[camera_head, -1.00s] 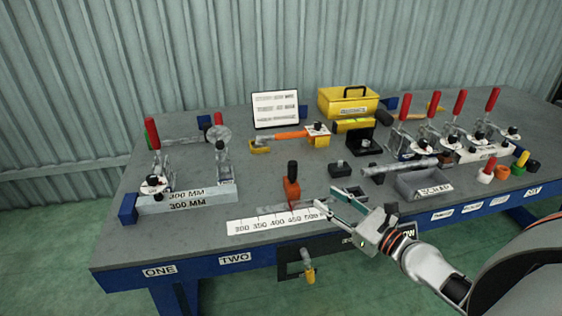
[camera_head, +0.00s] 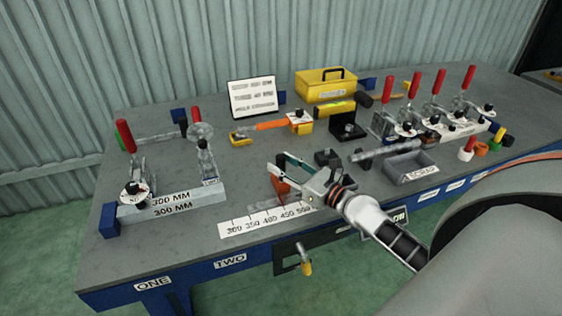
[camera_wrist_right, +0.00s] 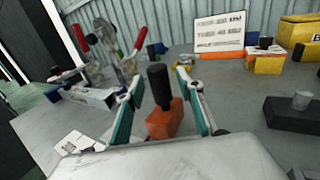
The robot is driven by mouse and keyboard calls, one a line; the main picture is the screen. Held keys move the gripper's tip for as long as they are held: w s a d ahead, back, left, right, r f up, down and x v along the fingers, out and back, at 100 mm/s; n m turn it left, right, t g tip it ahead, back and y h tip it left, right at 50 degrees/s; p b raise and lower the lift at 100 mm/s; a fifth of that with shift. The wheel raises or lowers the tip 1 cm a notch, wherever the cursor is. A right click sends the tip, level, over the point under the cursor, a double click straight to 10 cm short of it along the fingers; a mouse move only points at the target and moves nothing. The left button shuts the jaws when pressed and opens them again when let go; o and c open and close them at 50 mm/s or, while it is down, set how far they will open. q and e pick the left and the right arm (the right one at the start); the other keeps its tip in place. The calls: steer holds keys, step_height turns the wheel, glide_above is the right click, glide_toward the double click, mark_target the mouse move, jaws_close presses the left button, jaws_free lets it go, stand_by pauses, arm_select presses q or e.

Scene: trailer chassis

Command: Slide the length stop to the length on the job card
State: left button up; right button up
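The length stop is an orange block with a black knob. In the head view its orange part (camera_head: 281,189) is partly hidden behind my right gripper (camera_head: 277,163). In the right wrist view the stop (camera_wrist_right: 163,118) stands upright between the two teal fingers of my right gripper (camera_wrist_right: 161,80), which are open with gaps on both sides. The white length scale (camera_head: 265,221), marked from 300 to 500, lies in front of the stop. The job card (camera_head: 252,97) stands behind it; its text is too blurred to read surely. My left gripper is not in view.
A 300 MM block with clamps (camera_head: 172,203) stands at the left. An orange-handled tool (camera_head: 270,126) lies behind the stop. A grey scrap tray (camera_head: 410,168) and a row of red-handled clamps (camera_head: 437,82) are at the right. The bench left of the stop is fairly clear.

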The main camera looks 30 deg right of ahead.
steer(key=shift+w+a, duration=0.1)
steer(key=shift+w, duration=0.45)
jaws_close()
